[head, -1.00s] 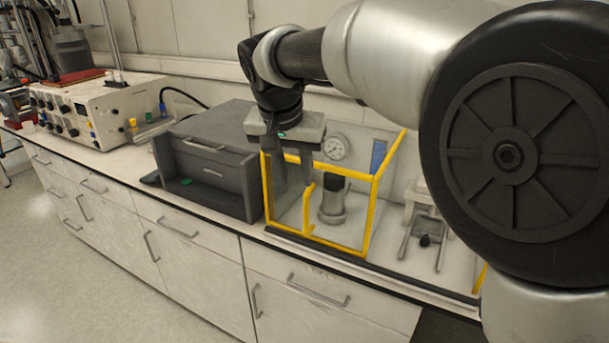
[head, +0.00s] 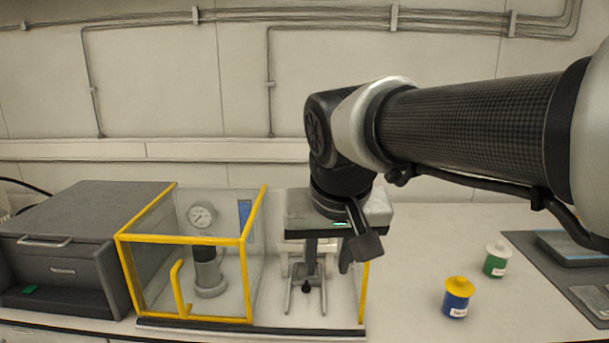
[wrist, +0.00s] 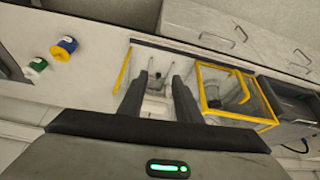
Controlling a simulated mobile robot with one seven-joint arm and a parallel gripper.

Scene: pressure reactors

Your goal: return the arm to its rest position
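My gripper (head: 328,268) hangs from the arm at the middle right of the head view, fingers pointing down. Its two dark fingers are apart with nothing held between them; the wrist view shows the same open gripper (wrist: 157,85). It is above or in front of a pale stand with metal prongs (head: 290,268), which it partly hides. To its left is a clear enclosure with yellow edges (head: 185,239). A grey reactor vessel with a dark top (head: 208,275) stands inside. I cannot tell the exact gap between gripper and stand.
A blue jar with a yellow lid (head: 457,302) and a green jar with a white lid (head: 496,262) stand right of my gripper. A dark mat (head: 535,248) lies farther right. Counter between is clear.

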